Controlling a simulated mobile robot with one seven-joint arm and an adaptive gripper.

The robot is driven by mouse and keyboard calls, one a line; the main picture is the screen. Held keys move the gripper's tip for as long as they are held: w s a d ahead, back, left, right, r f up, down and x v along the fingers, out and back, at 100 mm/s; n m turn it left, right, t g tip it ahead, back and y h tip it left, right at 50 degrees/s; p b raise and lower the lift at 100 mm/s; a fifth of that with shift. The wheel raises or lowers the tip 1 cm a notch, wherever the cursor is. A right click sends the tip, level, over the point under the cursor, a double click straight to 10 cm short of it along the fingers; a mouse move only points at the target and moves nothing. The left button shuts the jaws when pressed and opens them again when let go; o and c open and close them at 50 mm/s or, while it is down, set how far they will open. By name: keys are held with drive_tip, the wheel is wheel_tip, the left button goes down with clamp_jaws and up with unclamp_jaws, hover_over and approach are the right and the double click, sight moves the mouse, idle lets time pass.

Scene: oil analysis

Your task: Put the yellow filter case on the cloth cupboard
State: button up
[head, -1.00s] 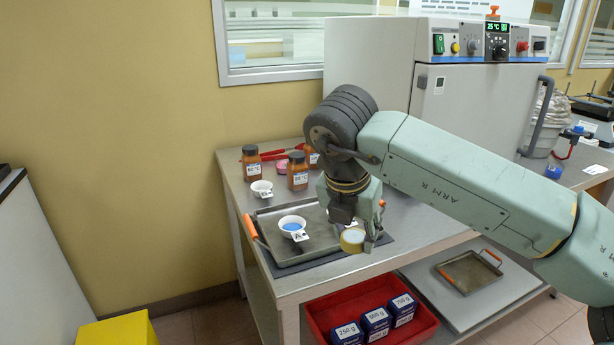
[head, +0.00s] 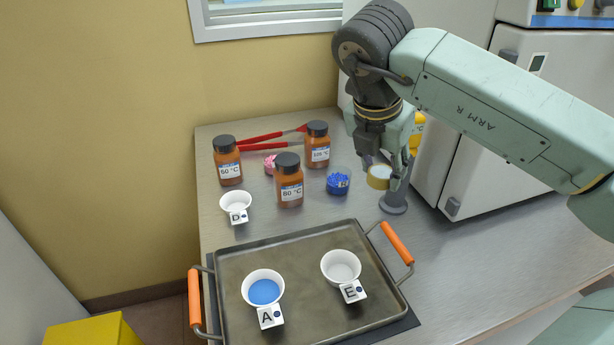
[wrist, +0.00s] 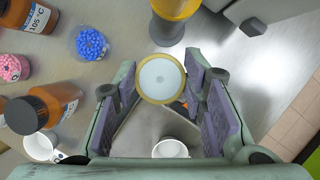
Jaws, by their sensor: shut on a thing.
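The yellow filter case (head: 379,178) is a small round case with a yellow rim and a pale disc face. My gripper (head: 385,172) is shut on it and holds it above the bench, behind the tray's right handle. In the wrist view the case (wrist: 161,80) sits between the two finger pads at their tips, its pale face toward the camera. I cannot pick out the cloth cupboard for certain. A yellow box (head: 92,331) stands low at the bottom left of the head view, apart from the bench.
A metal tray (head: 300,252) with orange handles holds white dishes A (head: 263,288) and E (head: 341,267). Brown bottles (head: 289,185), a beaker of blue beads (head: 338,182) and dish D (head: 236,204) stand behind it. A grey stand (head: 394,200) is close beside the case.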

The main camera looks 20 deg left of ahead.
drive_tip(key=shift+w+f, duration=0.2)
drive_tip(key=shift+w, duration=0.05)
drive_tip(key=p, duration=0.2)
approach(376, 217)
drive_tip(key=x, duration=0.5)
drive_tip(key=shift+f, duration=0.1)
drive_tip(key=shift+w+f, duration=0.1)
drive_tip(key=shift+f, duration=0.2)
drive_tip(key=shift+f, duration=0.2)
drive_tip(key=o, duration=1)
drive_tip(key=shift+r, duration=0.1)
